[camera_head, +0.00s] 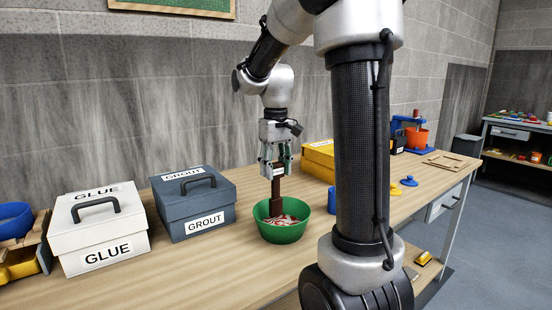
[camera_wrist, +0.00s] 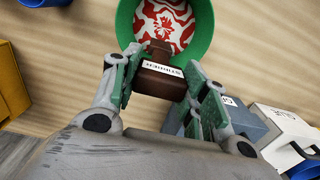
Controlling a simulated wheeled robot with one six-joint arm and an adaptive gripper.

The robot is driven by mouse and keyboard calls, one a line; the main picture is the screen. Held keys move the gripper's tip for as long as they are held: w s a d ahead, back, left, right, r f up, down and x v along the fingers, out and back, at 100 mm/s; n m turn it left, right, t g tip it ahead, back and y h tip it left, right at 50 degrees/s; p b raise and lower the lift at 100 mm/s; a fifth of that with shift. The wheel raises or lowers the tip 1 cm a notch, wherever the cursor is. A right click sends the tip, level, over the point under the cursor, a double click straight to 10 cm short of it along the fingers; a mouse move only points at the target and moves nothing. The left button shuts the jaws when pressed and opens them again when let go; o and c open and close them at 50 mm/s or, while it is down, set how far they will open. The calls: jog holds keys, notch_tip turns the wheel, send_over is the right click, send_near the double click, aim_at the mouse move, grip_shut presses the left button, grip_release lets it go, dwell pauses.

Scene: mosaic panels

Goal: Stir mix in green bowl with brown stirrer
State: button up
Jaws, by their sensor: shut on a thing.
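A green bowl (camera_head: 283,233) stands on the wooden table and holds a red and white mix (camera_head: 288,219). It also shows at the top of the wrist view (camera_wrist: 207,51), with the mix (camera_wrist: 163,22) in a swirled pattern. My gripper (camera_head: 276,169) is above the bowl, pointing down, shut on the brown stirrer (camera_head: 276,190). The stirrer (camera_wrist: 156,79) sits between the green-padded fingers (camera_wrist: 163,88) in the wrist view, with a white "STIRRER" label. Its lower end reaches into the bowl. I cannot tell how deep it is in the mix.
A grey GROUT box (camera_head: 195,207) and a white GLUE box (camera_head: 97,232) stand left of the bowl. A yellow GROUT box (camera_head: 318,158) is behind right, and a blue cup (camera_head: 332,199) stands right. Table in front of the boxes is clear.

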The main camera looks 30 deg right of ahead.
notch_tip(320, 180, down, 2)
jog(key=shift+a+f, duration=0.1)
jog(key=shift+f, duration=0.15)
jog(key=shift+s+f, duration=0.2)
jog(key=shift+s, duration=1.3)
dwell(0.6)
jog(key=shift+f, duration=0.35)
dwell(0.6)
jog(key=shift+w+r, duration=0.1)
jog(key=shift+w, duration=0.05)
dwell(0.6)
